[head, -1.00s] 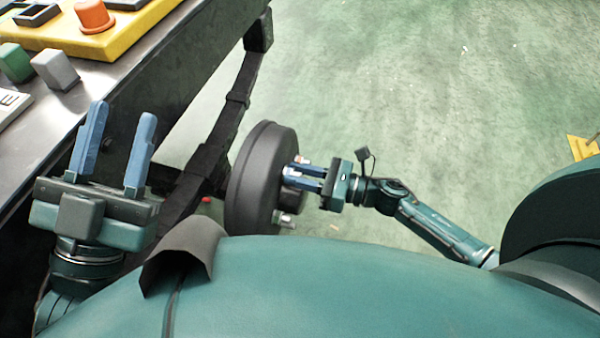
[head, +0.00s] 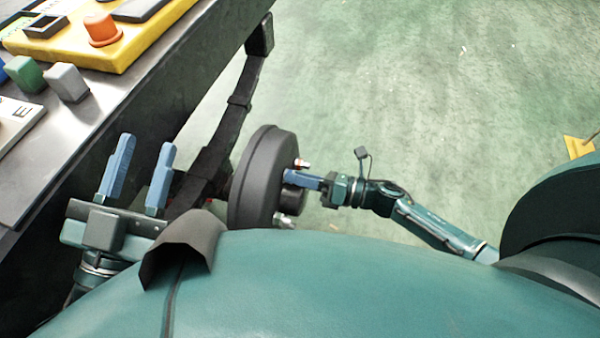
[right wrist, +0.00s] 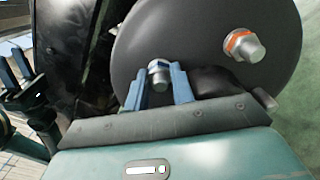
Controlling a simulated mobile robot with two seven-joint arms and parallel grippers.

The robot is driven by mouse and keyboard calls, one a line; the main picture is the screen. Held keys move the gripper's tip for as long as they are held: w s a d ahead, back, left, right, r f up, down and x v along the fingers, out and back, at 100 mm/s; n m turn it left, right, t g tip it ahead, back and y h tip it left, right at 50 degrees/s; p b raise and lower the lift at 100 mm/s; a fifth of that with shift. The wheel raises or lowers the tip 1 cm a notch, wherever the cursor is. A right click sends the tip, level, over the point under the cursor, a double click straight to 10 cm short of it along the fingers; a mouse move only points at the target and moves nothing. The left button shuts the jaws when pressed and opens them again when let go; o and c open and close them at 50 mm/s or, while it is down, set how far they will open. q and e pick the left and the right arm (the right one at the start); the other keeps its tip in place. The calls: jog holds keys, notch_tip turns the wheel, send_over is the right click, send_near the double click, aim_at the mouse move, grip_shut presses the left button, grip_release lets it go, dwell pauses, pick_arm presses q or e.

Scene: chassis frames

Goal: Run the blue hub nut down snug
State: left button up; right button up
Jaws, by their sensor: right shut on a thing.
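The black round hub drum (head: 258,180) hangs on edge beside the table and fills the top of the right wrist view (right wrist: 190,25). My right gripper (head: 287,176) reaches its face from the right. In the right wrist view its blue fingers (right wrist: 159,72) are shut on a silver-tipped hub nut (right wrist: 159,66), which I take as the blue nut; the fingers hide most of its colour. A second nut with an orange ring (right wrist: 243,45) sits on the face to the right, clear of the fingers. My left gripper (head: 147,141) is open and empty, left of the drum.
A metal table (head: 95,110) is at the upper left, with a yellow tray (head: 125,45), an orange knob (head: 102,30), and green (head: 25,74) and grey (head: 67,83) blocks. A dark bar (head: 235,110) runs down from the table edge. The green floor (head: 430,90) to the right is mostly clear.

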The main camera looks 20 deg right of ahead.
jog(key=m+p, duration=0.1)
jog(key=m, duration=0.3)
jog(key=shift+m+p, duration=0.4)
jog(key=shift+m, duration=0.5)
jog(key=m+p, duration=0.1)
jog(key=m, duration=0.2)
jog(key=shift+d+p, duration=0.1)
jog(key=shift+p, duration=0.25)
jog(key=m+p, duration=0.1)
jog(key=m, duration=0.2)
jog(key=shift+m, duration=0.4)
jog(key=shift+f+m, duration=0.15)
jog(key=shift+m, duration=0.65)
pick_arm(q)
jog(key=f+y, duration=0.1)
jog(key=s+f+g+y, duration=0.1)
jog(key=shift+a+f+n+g, duration=0.2)
jog(key=shift+f+n+g, duration=0.1)
jog(key=shift+f+n, duration=0.1)
pick_arm(e)
jog(key=shift+m, duration=0.3)
pick_arm(q)
jog(key=shift+p, duration=0.3)
jog(key=shift+r, duration=0.1)
pick_arm(e)
jog(key=o, duration=1)
